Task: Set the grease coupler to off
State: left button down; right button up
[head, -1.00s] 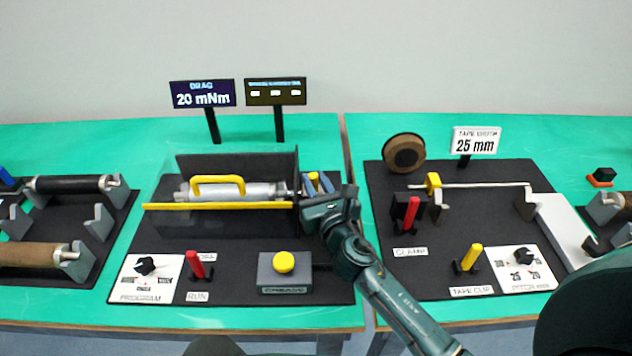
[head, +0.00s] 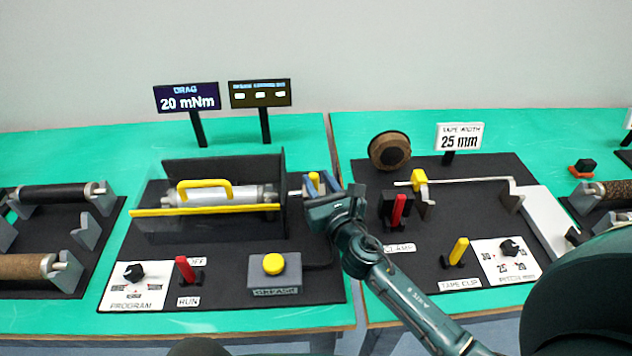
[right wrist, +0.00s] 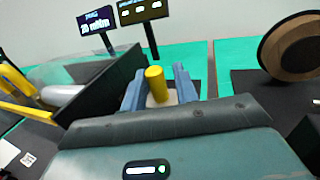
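The grease coupler (head: 314,177), a small grey block with a yellow knob, is at the right end of the clear-guarded roller unit; it also shows in the right wrist view (right wrist: 156,84). My right gripper (head: 321,183) has its blue fingertips on either side of it. In the right wrist view the fingers (right wrist: 160,90) appear shut on its grey body, with the yellow knob standing up between them. A grey box labelled GREASE with a yellow button (head: 273,264) stands in front. The coupler's underside is hidden. My left gripper is not in view.
A red lever (head: 185,269) and a PROGRAM dial (head: 133,273) are at front left. A red clamp lever (head: 398,210) stands close to the right of my arm.

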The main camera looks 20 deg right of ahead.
dwell(0.3)
jog(key=s+b, duration=0.2)
jog(key=s, duration=1.1)
jog(key=shift+d, duration=0.15)
jog(key=shift+s, duration=0.15)
